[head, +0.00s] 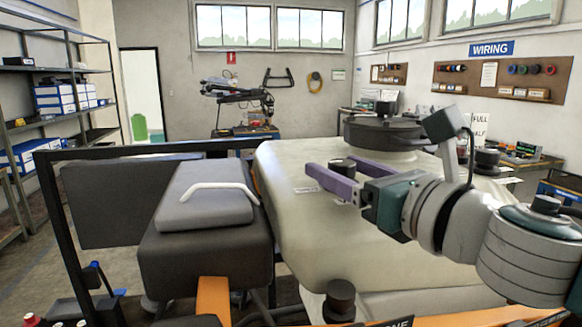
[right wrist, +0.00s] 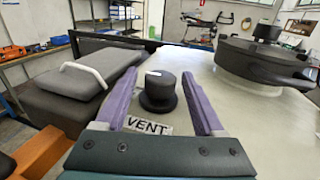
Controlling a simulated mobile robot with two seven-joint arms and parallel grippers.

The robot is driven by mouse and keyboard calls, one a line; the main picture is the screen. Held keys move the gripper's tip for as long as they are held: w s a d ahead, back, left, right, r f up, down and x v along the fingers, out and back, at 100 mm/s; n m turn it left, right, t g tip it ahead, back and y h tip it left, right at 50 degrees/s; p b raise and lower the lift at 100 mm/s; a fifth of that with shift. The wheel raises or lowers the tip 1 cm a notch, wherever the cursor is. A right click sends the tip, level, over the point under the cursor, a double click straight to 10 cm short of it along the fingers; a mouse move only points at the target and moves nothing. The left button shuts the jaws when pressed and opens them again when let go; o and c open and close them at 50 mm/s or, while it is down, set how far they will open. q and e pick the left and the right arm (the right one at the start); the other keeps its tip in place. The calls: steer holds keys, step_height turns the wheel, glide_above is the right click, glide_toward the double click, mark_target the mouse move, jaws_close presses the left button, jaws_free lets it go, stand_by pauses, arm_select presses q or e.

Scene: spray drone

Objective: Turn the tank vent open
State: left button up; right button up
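The tank vent is a black ribbed knob (right wrist: 158,92) with a white mark on its top, standing on the pale tank (head: 300,160). A label reading VENT (right wrist: 148,125) lies just in front of it. In the head view the knob (head: 343,167) shows between the purple fingers. My right gripper (head: 322,170) is open, with one finger on each side of the knob; in the right wrist view (right wrist: 160,75) gaps show on both sides. I cannot tell its height relative to the knob. My left gripper is not in view.
A large round black tank lid (head: 382,133) stands behind the vent. A dark grey box with a white handle (head: 205,195) is left of the tank. A black frame bar (head: 180,147) runs behind. Another black knob (head: 340,298) is at the front.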

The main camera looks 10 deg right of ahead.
jaws_close()
stand_by(0.3)
